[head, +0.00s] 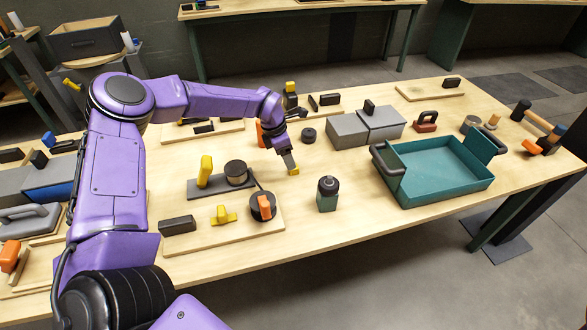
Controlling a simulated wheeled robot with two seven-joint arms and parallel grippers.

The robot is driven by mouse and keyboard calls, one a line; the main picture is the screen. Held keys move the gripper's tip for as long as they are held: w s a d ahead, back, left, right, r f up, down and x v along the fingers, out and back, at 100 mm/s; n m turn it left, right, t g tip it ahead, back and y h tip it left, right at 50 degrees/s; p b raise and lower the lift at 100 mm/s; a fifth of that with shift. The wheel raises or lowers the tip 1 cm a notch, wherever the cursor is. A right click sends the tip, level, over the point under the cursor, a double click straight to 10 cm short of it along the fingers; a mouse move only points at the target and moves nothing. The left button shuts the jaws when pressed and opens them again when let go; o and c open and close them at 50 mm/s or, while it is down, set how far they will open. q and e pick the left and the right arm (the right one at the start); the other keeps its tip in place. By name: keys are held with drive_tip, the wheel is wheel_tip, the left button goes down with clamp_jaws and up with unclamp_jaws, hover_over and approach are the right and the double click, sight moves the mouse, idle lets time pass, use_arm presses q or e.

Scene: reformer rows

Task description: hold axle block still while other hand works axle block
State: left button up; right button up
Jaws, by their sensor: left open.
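My left gripper (297,143) is open and empty above the middle of the wooden table (365,222), its fingers spread apart. No label marks the axle block. A grey plate (207,190) with a yellow upright grip (205,171) and a dark round piece (236,173) lies to the gripper's left. I cannot tell for sure which of these is the axle block. My right gripper is out of view.
A teal tray (440,195) with raised handles stands to the right. Grey boxes (366,127) stand behind. A wooden board (235,228) holding an orange-handled disc (263,206) lies front left, beside a dark block (178,225).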

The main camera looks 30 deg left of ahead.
use_arm(q)
drive_tip(key=p+x, duration=0.1)
drive_tip(key=x, duration=0.4)
drive_tip(key=shift+w+d, duration=0.1)
drive_tip(key=shift+w, duration=0.15)
drive_tip(key=c, duration=1.1)
